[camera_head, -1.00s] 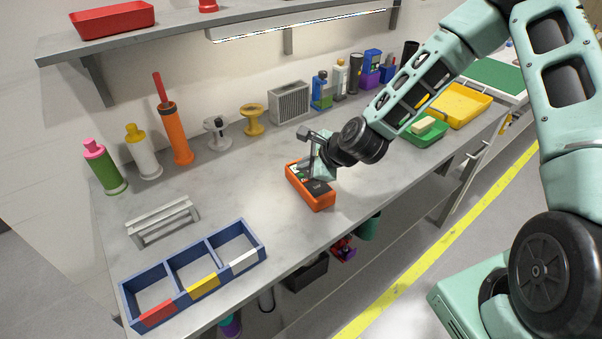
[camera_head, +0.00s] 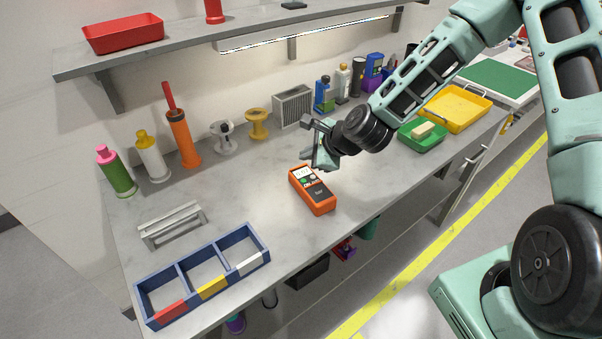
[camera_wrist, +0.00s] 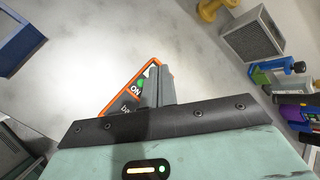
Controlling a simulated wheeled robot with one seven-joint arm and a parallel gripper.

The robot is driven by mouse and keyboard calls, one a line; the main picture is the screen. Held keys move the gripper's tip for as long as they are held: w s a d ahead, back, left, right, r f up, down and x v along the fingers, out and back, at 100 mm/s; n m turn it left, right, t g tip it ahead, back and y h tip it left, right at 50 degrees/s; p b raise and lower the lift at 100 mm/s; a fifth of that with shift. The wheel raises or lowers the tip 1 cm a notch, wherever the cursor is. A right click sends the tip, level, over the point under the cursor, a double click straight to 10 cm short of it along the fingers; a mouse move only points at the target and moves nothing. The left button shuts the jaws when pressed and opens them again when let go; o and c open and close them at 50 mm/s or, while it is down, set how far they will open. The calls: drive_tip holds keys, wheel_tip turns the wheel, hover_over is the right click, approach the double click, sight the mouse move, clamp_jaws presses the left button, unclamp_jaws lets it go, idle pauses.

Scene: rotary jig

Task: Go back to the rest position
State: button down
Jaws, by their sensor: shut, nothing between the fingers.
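My gripper (camera_head: 318,157) is above the grey bench, just behind and above an orange device (camera_head: 313,190) with a small screen, a green button and a dark lower face. The gripper is shut and empty. The device lies on the bench and appears apart from the fingers.
A blue three-part bin (camera_head: 205,275) and a grey rack (camera_head: 172,224) stand at the left. Bottles and spools line the back. A grey vented box (camera_head: 293,107), a green tray (camera_head: 422,135) and a yellow tray (camera_head: 456,107) are on the bench. A shelf (camera_head: 230,36) hangs above.

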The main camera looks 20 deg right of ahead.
drive_tip(key=s+a+r+n+g, duration=0.2)
drive_tip(key=s+a+r+n, duration=0.1)
drive_tip(key=s+a+n, duration=0.3)
drive_tip(key=s+a+r+n+g, duration=0.3)
drive_tip(key=s+n, duration=0.4)
drive_tip(key=n, duration=0.1)
drive_tip(key=s+d+r+n+g+h, duration=0.1)
drive_tip(key=s+r+n+h, duration=0.1)
drive_tip(key=s+r+n, duration=0.2)
drive_tip(key=s+d+r+n+g+h, duration=0.1)
drive_tip(key=s+r+n, duration=0.4)
drive_tip(key=s+n, duration=0.5)
drive_tip(key=s+g+h, duration=0.1)
drive_tip(key=s, duration=0.4)
drive_tip(key=shift+s+n+b, duration=0.3)
drive_tip(key=shift+n+b, duration=0.1)
drive_tip(key=shift+d, duration=0.1)
